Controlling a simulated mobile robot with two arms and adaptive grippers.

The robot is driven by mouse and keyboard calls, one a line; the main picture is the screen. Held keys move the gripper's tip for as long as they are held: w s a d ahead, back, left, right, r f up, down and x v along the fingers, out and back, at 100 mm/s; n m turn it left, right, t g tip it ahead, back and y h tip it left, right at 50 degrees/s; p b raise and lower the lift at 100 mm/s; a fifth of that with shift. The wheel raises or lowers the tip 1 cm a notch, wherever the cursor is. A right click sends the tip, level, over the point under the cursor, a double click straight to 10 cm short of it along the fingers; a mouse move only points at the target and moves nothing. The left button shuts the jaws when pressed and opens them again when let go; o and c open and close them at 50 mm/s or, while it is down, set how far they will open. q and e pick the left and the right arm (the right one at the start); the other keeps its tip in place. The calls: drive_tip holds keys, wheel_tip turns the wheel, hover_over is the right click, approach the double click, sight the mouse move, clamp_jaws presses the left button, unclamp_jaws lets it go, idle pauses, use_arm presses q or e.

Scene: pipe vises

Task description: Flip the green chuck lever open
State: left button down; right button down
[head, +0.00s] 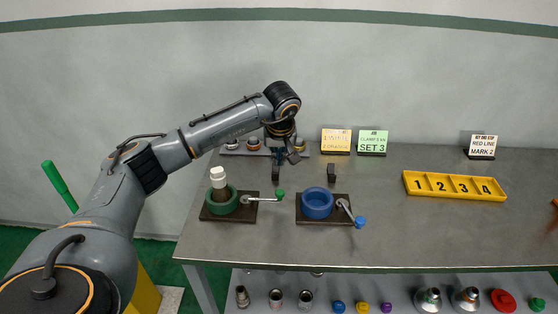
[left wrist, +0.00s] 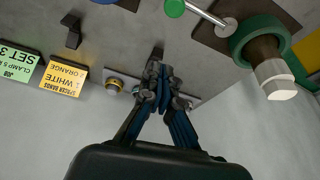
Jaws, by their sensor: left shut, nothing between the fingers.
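The green chuck (head: 222,206) is a green ring on a dark base plate at the left of the table, with a white-topped brown pipe standing in it. Its lever (head: 262,198) is a metal rod reaching right to a green knob (head: 280,194). In the left wrist view the green chuck (left wrist: 240,45) is at upper right, with the lever's green knob (left wrist: 174,8) at the top edge. My left gripper (head: 278,160) points down behind the knob, apart from the lever. In the left wrist view its fingers (left wrist: 160,72) are together and empty. My right gripper is out of view.
A blue chuck (head: 317,205) with a blue-knobbed lever (head: 345,209) stands to the right. Small dark posts (head: 331,173) stand behind the chucks. The front right of the table is clear.

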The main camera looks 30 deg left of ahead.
use_arm(q)
drive_tip(key=p+x, duration=0.1)
drive_tip(key=x, duration=0.6)
drive_tip(key=shift+s+d+f+p, duration=0.2)
drive_tip(key=shift+p, duration=0.1)
drive_tip(key=shift+s+d+f+p, duration=0.1)
drive_tip(key=shift+s+d+p, duration=0.15)
drive_tip(key=shift+s+d, duration=0.3)
drive_tip(key=shift+s+d+f+p, duration=0.1)
drive_tip(key=shift+s+d+p, duration=0.2)
drive_tip(key=shift+s, duration=0.3)
drive_tip(key=shift+s+d, duration=0.1)
drive_tip(key=shift+s, duration=0.05)
drive_tip(key=shift+f, duration=0.1)
